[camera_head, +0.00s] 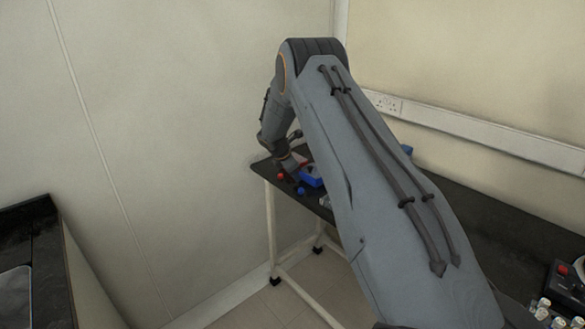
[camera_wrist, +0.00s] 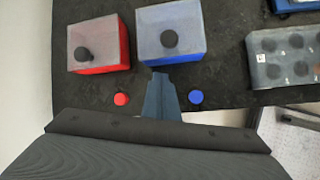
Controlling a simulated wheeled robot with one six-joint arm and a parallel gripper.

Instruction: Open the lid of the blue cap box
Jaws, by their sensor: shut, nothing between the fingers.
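The blue cap box (camera_wrist: 190,55) has a pale translucent lid (camera_wrist: 155,22) with a black round knob (camera_wrist: 169,39) on top. The lid lies on the box. In the head view the blue box (camera_head: 311,178) shows partly, beside my arm. My gripper (camera_wrist: 160,78) is shut and empty. In the wrist view its fingertips appear at the near edge of the blue box, below and left of the knob. I cannot tell whether they touch the box. In the head view my gripper (camera_head: 290,164) is small and partly hidden near the boxes.
A similar red box (camera_wrist: 104,69) with a black knob stands left of the blue one. A red cap (camera_wrist: 121,99) and a blue cap (camera_wrist: 196,97) lie in front. A grey translucent case (camera_wrist: 262,75) stands right. The black table (camera_wrist: 225,75) ends close by.

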